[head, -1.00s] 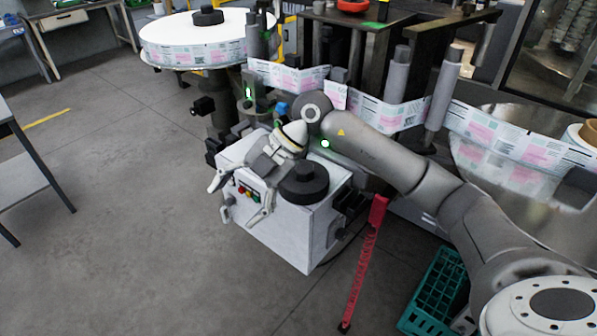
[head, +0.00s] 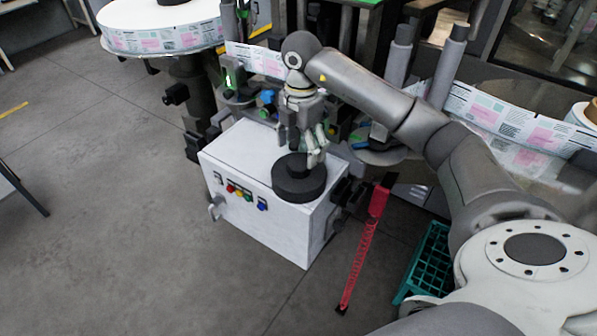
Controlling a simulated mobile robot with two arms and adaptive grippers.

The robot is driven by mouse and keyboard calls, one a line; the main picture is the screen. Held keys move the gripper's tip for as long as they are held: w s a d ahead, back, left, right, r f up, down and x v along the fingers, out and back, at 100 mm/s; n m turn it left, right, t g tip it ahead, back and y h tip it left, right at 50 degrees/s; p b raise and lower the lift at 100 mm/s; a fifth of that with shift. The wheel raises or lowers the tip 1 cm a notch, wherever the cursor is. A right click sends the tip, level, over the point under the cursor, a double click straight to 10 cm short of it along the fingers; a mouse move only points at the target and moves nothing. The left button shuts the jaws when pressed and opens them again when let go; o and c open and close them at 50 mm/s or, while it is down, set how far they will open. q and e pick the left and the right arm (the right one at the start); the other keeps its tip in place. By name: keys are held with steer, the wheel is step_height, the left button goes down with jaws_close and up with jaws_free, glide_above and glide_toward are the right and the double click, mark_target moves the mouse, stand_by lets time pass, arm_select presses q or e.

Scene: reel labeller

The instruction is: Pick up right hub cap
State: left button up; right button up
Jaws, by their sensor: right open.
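The right hub cap (head: 298,184) is a round black disc with a raised centre. It lies on top of the white machine cabinet (head: 240,160), near its right side. My right gripper (head: 304,160) points down just above the cap, its fingers over the raised centre. The fingers are apart, and part of the cap's hub is hidden behind them. I cannot tell whether they touch it. My left gripper is not in view.
A label reel (head: 160,38) stands at the back left. The printed label web (head: 262,60) runs behind the cabinet. A red stand (head: 362,245) and a teal crate (head: 428,262) are on the right. The floor at left is clear.

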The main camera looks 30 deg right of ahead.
mark_target(299, 163)
steer(key=f, duration=0.1)
steer(key=f+p, duration=0.1)
steer(key=f, duration=0.1)
steer(key=f+p, duration=0.1)
steer(key=shift+a+f, duration=0.3)
steer(key=shift+f, duration=0.35)
steer(key=shift+c, duration=0.4)
steer(key=c, duration=0.5)
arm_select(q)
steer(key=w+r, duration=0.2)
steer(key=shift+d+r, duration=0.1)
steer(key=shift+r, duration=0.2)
arm_select(e)
steer(key=c, duration=0.7)
